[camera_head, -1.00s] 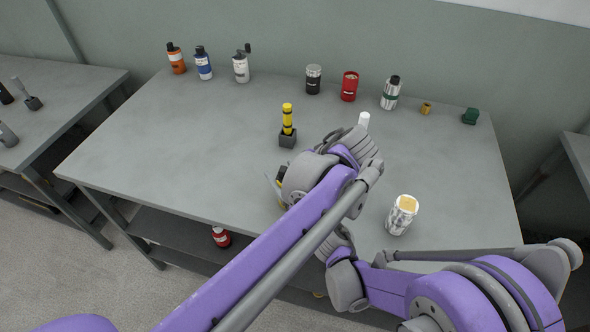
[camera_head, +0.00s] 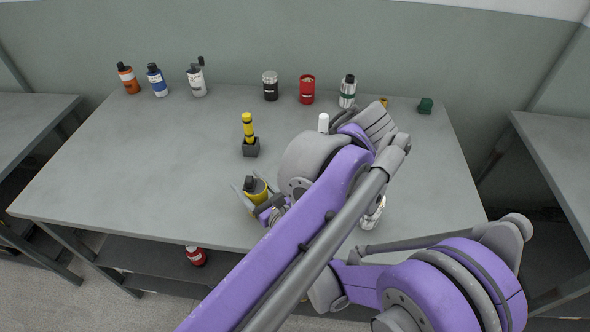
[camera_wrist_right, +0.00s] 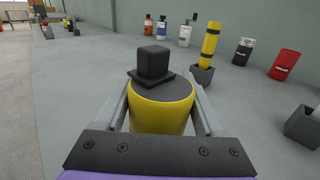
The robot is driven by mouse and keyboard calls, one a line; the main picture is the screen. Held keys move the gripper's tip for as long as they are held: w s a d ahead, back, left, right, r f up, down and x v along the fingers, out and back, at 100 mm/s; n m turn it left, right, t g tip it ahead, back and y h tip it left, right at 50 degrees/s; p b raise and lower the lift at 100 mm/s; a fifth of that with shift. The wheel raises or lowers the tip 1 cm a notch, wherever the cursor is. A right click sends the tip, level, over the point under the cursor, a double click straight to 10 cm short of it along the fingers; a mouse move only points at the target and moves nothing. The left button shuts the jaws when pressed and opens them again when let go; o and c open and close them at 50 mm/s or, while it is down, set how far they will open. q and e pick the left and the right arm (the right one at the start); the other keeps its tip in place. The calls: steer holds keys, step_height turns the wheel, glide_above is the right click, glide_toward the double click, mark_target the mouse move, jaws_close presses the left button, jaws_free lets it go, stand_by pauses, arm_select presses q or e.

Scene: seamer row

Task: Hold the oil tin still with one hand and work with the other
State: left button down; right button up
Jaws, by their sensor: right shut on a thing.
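The oil tin, a yellow can with a dark top and black square cap, stands near the table's front edge in the head view (camera_head: 256,190). In the right wrist view the tin (camera_wrist_right: 160,108) fills the middle, upright between the fingers. My right gripper (camera_head: 252,196) is shut on its sides, one finger on each side in the wrist view. Its base is hidden. My left gripper cannot be made out in either view; purple arm links cover the right front of the table.
A yellow-and-black stick stands in a dark holder (camera_head: 250,148) behind the tin. A silvery tin (camera_head: 372,217) is mostly hidden by my arm. The table's left half (camera_head: 120,170) is clear.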

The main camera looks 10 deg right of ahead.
steer(key=o, duration=1.5)
